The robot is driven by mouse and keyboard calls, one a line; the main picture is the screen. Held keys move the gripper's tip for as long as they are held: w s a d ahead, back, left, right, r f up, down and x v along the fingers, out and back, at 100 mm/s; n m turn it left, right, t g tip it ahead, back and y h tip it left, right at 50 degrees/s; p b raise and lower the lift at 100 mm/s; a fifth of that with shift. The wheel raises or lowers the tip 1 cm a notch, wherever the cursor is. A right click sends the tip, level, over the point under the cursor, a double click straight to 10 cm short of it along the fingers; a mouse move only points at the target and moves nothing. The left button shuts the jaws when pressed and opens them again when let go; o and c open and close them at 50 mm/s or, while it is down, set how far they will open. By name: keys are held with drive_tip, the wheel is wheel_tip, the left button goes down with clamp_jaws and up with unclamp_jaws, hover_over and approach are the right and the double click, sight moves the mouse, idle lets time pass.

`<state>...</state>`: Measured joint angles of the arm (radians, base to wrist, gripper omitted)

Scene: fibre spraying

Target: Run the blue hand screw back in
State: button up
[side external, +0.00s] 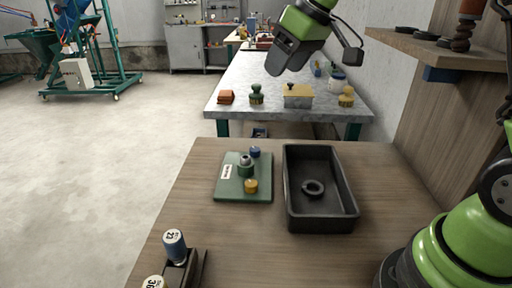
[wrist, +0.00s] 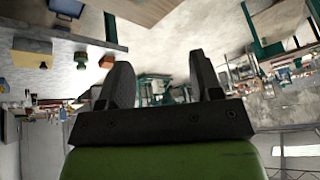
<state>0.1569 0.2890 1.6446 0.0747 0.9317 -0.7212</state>
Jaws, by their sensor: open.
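A small blue hand screw (side external: 255,152) stands at the back of a green plate (side external: 228,190) on the wooden table. A yellow hand screw (side external: 251,186) stands at the front of the same plate. A green fitting with a grey top (side external: 245,165) stands between them. My gripper (side external: 277,68) is raised well above and behind the plate, over the grey bench, and touches nothing. In the wrist view my gripper (wrist: 160,82) shows two dark fingers spread apart with nothing between them. The wrist view faces across the room, and the plate is not recognisable there.
A black tray (side external: 345,205) holding a dark ring (side external: 312,188) stands right of the plate. A blue-topped cylinder marked 23 (side external: 175,246) stands at the front left in a dark holder. The grey bench (side external: 240,85) bears several coloured parts. A wall shelf (side external: 440,48) juts in at the upper right.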

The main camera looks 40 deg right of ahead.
drive_tip(key=w+d+f+n, duration=0.2)
drive_tip(key=w+d+f, duration=0.2)
drive_tip(key=w+f, duration=0.5)
drive_tip(key=n+g, duration=0.1)
drive_tip(key=n, duration=0.1)
approach(255, 149)
drive_tip(key=shift+x, duration=4.55)
drive_tip(key=c, duration=0.9)
